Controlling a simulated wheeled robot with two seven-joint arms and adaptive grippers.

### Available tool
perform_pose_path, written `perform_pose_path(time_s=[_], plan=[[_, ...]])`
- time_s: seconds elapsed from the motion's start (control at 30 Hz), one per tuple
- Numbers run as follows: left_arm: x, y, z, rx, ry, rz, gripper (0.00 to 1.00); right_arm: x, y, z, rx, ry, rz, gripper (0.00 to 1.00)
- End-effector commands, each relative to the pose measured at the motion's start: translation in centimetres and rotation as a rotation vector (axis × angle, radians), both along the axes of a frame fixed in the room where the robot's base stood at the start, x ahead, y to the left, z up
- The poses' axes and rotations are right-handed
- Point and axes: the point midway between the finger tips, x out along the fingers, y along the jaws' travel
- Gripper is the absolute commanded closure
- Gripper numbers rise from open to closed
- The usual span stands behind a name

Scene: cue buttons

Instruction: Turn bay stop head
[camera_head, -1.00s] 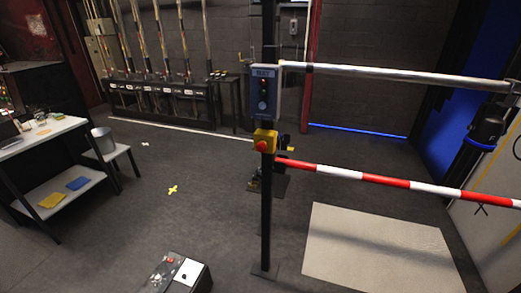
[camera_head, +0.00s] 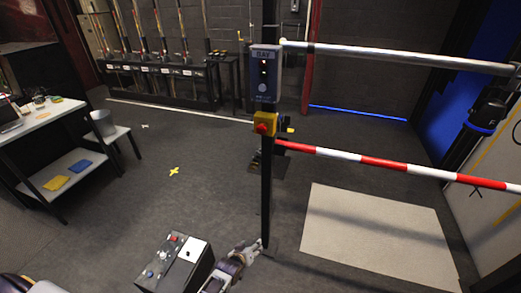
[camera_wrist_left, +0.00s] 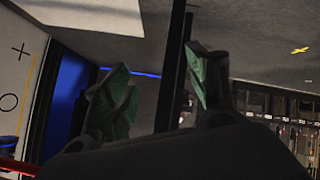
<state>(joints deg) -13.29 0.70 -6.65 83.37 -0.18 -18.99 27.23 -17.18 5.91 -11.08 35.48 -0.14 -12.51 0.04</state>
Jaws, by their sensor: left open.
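The bay stop is a yellow box with a red round head (camera_head: 263,128), mounted on the black post (camera_head: 266,190) below the grey bay signal box (camera_head: 264,73). My left gripper (camera_head: 250,249) is low in the head view, near the lower part of the post and well below the stop head. In the left wrist view its two green-padded fingers (camera_wrist_left: 158,70) stand apart with nothing held, and the dark post shows beyond the gap between them. The stop head is not visible in that view. My right gripper is not in view.
A red-and-white barrier bar (camera_head: 400,166) and a metal rail (camera_head: 400,57) extend right from the post. A control box (camera_head: 172,265) with buttons stands at the bottom, just left of my gripper. A white table (camera_head: 40,117) is at left. Open floor lies between.

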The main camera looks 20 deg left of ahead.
Motion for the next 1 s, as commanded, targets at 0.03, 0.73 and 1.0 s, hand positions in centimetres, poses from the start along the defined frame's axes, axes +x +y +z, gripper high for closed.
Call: perform_pose_path(time_s=[0.03,0.73,1.0], plan=[[1.4,-0.2,2.6,-0.025,-0.038,0.018,0.42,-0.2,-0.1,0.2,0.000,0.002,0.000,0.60],[9.2,1.4,36.3,-0.407,-0.497,0.219,0.42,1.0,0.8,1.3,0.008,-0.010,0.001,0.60],[8.4,2.5,44.6,-0.508,-0.610,0.249,0.42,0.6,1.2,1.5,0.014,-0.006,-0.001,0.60]])
